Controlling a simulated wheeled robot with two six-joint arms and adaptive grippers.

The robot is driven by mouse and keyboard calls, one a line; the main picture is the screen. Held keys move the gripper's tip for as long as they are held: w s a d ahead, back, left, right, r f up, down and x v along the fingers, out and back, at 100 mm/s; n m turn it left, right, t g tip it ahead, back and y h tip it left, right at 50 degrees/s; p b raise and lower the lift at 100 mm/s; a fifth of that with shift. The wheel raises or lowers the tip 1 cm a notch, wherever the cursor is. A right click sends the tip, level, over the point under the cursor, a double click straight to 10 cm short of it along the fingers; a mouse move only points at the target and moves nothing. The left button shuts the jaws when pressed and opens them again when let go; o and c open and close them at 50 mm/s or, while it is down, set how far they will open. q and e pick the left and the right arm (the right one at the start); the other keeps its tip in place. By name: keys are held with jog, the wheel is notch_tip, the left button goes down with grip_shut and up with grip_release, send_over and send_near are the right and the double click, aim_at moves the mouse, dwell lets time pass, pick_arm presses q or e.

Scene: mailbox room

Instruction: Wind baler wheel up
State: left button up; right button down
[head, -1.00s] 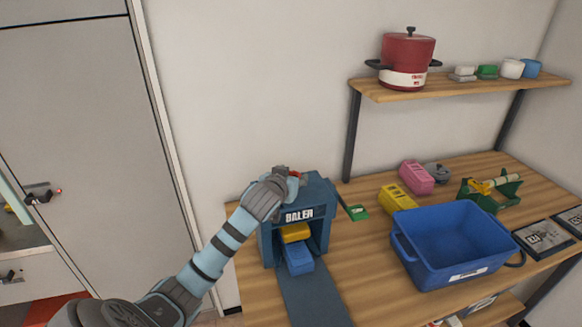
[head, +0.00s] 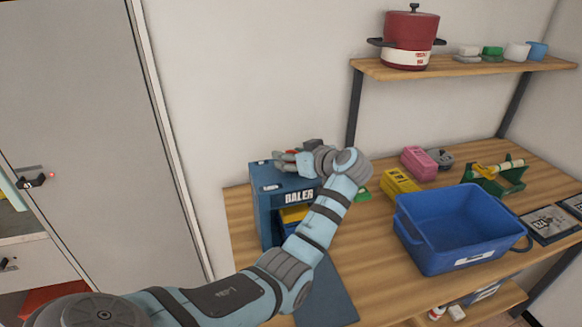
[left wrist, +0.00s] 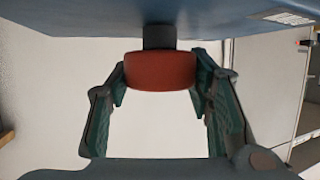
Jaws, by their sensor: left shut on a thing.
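The blue baler (head: 262,205) stands at the left end of the wooden workbench. A yellow block (head: 294,213) sits inside its opening, partly behind my arm. My left gripper (head: 281,160) is at the top of the baler, its arm crossing in front. In the left wrist view its two fingers are shut on the sides of a red handle (left wrist: 160,72), which sits on a dark stem against a blue surface. In the head view only a bit of red shows behind the fingers. The rest of the wheel is hidden. My right gripper is not in view.
A blue bin (head: 455,235) stands right of the baler. Behind it are a yellow block (head: 401,183), a pink block (head: 418,162) and a green stand (head: 497,178). A shelf (head: 470,67) with a red pot (head: 410,42) hangs above.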

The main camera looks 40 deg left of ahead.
pick_arm(q)
jog(key=shift+n+g+b, duration=1)
jog(key=shift+g+b, duration=0.2)
jog(key=o, duration=1.2)
jog(key=shift+a, duration=0.1)
jog(key=v, duration=1.2)
jog(key=shift+f, duration=0.25)
